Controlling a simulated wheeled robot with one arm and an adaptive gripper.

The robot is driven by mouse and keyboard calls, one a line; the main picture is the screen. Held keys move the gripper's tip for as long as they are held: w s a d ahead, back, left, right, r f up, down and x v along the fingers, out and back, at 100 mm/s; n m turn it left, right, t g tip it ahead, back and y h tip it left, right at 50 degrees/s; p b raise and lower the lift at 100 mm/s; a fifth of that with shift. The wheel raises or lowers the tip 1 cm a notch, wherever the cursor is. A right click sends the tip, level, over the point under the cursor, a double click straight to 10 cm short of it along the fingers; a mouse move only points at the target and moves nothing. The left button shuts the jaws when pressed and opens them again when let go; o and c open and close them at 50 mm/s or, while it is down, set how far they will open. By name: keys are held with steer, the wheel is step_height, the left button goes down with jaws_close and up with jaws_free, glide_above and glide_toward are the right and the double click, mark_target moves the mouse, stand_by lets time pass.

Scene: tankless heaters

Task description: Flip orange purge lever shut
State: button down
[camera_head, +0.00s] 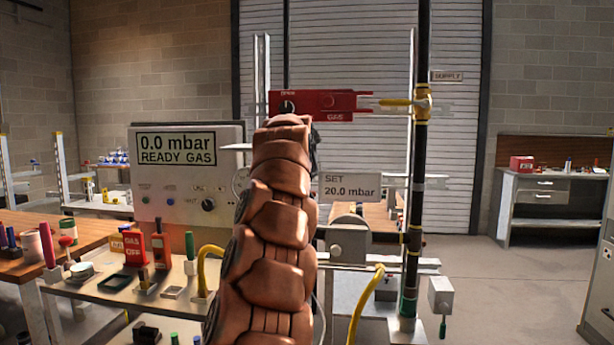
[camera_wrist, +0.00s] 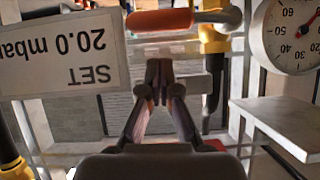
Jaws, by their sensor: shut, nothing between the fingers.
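An orange lever (camera_wrist: 160,20) lies across the top of the wrist view, roughly level, beside a pale metal rod and a yellow fitting (camera_wrist: 213,38). My gripper (camera_wrist: 165,72) is shut and empty, with its fingertips just below the lever in that picture. I cannot tell whether they touch it. In the head view my arm covers the middle of the rig, and neither the orange lever nor the fingertips can be made out clearly there.
The SET 20.0 mbar plate (camera_head: 350,187) is right of my arm. A red GAS plate (camera_head: 335,105) and yellow handle (camera_head: 395,102) are above, beside a black pipe (camera_head: 416,190). The round gauge (camera_wrist: 290,35) is close. A READY GAS panel (camera_head: 187,180) stands left.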

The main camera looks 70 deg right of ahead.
steer(key=shift+d+r+p, duration=0.1)
steer(key=shift+r+p, duration=0.3)
steer(key=shift+r, duration=0.45)
steer(key=b+v, duration=0.1)
steer(key=v, duration=0.8)
steer(key=shift+a+b, duration=0.4)
steer(key=shift+r, duration=0.1)
